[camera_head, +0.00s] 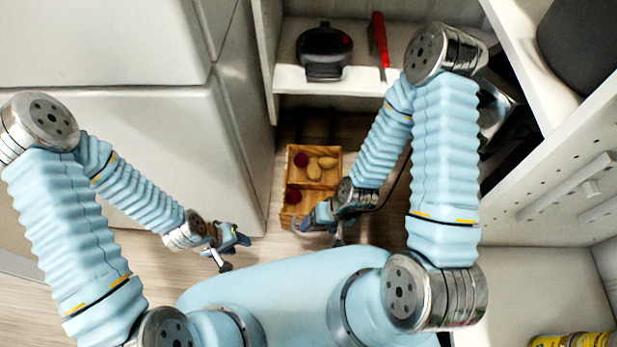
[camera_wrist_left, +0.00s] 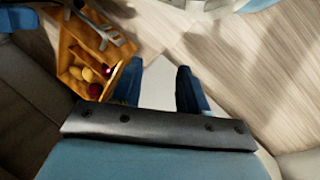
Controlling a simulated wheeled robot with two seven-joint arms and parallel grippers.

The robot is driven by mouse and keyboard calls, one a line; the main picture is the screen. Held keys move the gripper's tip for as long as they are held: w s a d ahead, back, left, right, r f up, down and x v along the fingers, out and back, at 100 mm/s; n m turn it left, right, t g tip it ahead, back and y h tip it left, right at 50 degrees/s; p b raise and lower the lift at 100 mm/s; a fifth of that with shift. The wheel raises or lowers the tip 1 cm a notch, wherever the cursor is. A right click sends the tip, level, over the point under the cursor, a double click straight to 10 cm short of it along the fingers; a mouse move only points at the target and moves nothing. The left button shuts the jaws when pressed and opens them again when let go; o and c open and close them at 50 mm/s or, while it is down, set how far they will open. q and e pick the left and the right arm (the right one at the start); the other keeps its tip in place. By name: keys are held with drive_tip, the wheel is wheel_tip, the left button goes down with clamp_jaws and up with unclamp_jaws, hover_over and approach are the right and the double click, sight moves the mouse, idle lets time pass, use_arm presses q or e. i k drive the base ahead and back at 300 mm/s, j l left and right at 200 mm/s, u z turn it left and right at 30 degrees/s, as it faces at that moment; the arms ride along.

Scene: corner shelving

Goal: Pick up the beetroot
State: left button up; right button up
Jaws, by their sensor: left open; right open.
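A wooden crate (camera_head: 315,148) sits low on the floor between the white cabinet and the shelving. Two dark red beetroots are in it: one (camera_head: 301,159) in the far compartment beside brown potatoes (camera_head: 314,170), the other (camera_head: 293,196) in the near compartment. My left gripper (camera_head: 234,250) is open and empty, left of the crate and apart from it. My right gripper (camera_head: 318,229) is open at the crate's near end and hides part of it. In the left wrist view my left fingers (camera_wrist_left: 160,85) are spread, with the crate (camera_wrist_left: 66,58) and a beetroot (camera_wrist_left: 95,90) to their left.
A white cabinet (camera_head: 160,150) stands left of the crate. A shelf behind holds a black pot-like appliance (camera_head: 324,52) and a red-handled item (camera_head: 379,40). Perforated shelving (camera_head: 560,170) closes the right side. Bare wooden floor (camera_head: 140,270) lies around my left gripper.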

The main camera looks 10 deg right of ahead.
sight(301, 159)
drive_tip(key=k+j, duration=0.3)
drive_tip(key=j, duration=0.15)
drive_tip(key=k+j, duration=0.3)
drive_tip(key=j, duration=0.15)
drive_tip(key=k+j+z, duration=0.1)
drive_tip(key=k+j, duration=0.15)
drive_tip(key=j, duration=0.25)
